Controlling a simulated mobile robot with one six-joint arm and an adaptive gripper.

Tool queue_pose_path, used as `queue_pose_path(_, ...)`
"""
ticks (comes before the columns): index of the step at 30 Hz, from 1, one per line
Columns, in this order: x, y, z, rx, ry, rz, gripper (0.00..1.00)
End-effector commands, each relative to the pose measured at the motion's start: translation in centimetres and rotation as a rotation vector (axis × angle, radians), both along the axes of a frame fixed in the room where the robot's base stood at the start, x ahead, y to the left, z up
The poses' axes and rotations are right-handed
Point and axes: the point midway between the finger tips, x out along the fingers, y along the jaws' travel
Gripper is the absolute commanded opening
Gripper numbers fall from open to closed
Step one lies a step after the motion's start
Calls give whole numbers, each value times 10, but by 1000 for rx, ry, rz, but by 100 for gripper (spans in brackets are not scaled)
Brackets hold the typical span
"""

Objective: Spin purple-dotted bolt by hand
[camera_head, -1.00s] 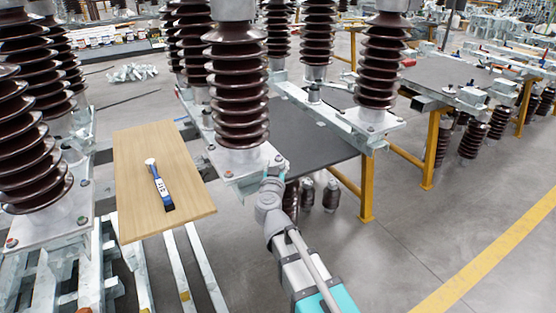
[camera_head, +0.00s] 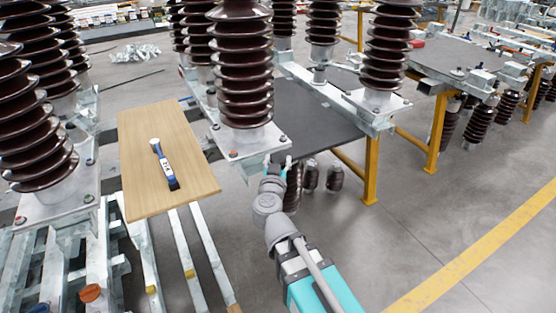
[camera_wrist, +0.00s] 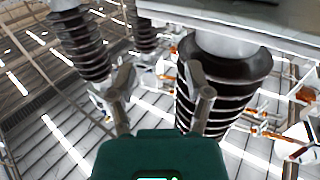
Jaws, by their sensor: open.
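My gripper (camera_head: 279,165) is beside the front corner of the metal base plate (camera_head: 245,138) under the middle brown insulator (camera_head: 243,70). In the wrist view its two fingers (camera_wrist: 160,80) are spread apart with nothing between them. Bolts sit at the corners of the plate; one near its front left corner (camera_head: 233,153) looks orange. I cannot make out a purple dot on any bolt. In the wrist view, a dark ribbed insulator (camera_wrist: 222,75) is close behind the right finger.
A wooden board (camera_head: 190,165) with a blue-handled brush (camera_head: 164,164) lies to the left on metal rails. Another insulator plate (camera_head: 50,208) stands at far left. A dark table (camera_head: 315,130) with yellow legs (camera_head: 371,180) is behind my gripper. The floor at right is open.

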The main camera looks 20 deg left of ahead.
Motion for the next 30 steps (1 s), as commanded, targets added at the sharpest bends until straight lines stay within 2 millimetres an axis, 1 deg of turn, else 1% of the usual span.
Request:
queue_pose_path(5, 4, -2, 2, 6, -11, 20, 65)
queue_pose_path(8, 9, -5, 5, 13, -26, 51, 65)
queue_pose_path(13, 22, -13, 10, 24, -49, 150, 65)
queue_pose_path(17, 33, -23, 8, 17, -40, 252, 65)
queue_pose_path(20, 39, -34, 1, 0, -4, 332, 65)
queue_pose_path(23, 44, -48, -12, -27, 58, 401, 65)
queue_pose_path(26, 48, -66, -29, -59, 145, 455, 65)
queue_pose_path(29, 49, -88, -49, -94, 255, 490, 65)
queue_pose_path(30, 50, -98, -57, -107, 304, 498, 65)
